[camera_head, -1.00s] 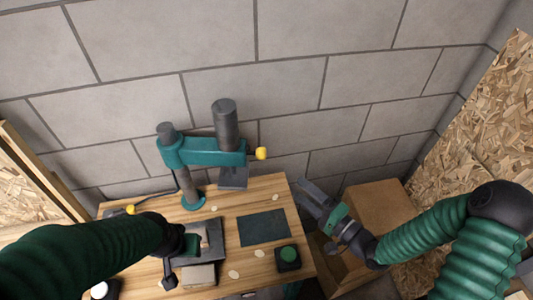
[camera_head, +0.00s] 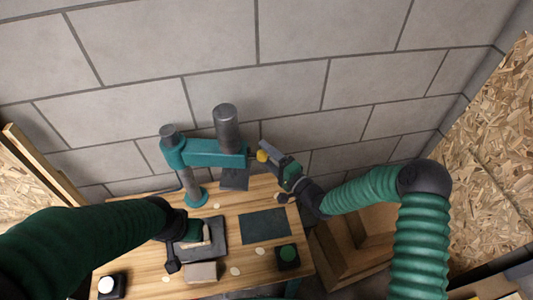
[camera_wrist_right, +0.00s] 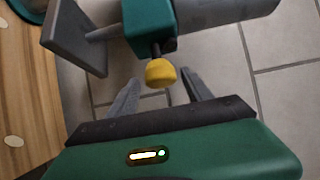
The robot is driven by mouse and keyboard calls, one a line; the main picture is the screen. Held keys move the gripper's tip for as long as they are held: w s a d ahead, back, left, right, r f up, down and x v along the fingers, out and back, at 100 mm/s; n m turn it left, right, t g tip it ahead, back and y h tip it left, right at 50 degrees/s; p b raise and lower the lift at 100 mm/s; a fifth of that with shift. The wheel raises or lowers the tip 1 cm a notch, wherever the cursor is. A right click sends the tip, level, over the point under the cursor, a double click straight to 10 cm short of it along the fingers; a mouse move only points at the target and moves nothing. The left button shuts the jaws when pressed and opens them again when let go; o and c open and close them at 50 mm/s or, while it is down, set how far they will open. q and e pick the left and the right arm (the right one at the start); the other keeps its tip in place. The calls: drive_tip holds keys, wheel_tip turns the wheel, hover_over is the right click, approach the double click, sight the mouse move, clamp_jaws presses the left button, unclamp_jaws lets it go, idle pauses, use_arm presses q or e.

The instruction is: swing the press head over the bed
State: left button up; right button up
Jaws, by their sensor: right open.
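The teal press head (camera_head: 210,153) reaches right from a grey post at the back of the table, with a dark cylinder on top and a dark plate below its right end. Its yellow knob (camera_head: 262,156) is at the right tip. My right gripper (camera_head: 268,150) is open at the knob. In the right wrist view the knob (camera_wrist_right: 160,72) appears between the open fingertips, with gaps on both sides. A dark grey bed plate (camera_head: 216,246) lies in front of the post. My left gripper (camera_head: 190,240) is over it, beside a pale piece; its fingers are partly hidden.
The wooden table (camera_head: 225,275) also carries a dark mat (camera_head: 265,226), a green button box (camera_head: 288,254), a white button box (camera_head: 112,286) and a pale block (camera_head: 202,272). A cardboard box (camera_head: 365,230) stands right of the table. A block wall is close behind.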

drive_tip(key=shift+s+r, duration=0.1)
drive_tip(key=shift+s, duration=0.1)
drive_tip(key=shift+c, duration=0.5)
drive_tip(key=shift+s+a, duration=0.15)
drive_tip(key=shift+a, duration=0.05)
drive_tip(key=shift+c, duration=1.2)
drive_tip(key=shift+a, duration=0.5)
drive_tip(key=c, duration=0.5)
clamp_jaws()
drive_tip(key=shift+d, duration=0.1)
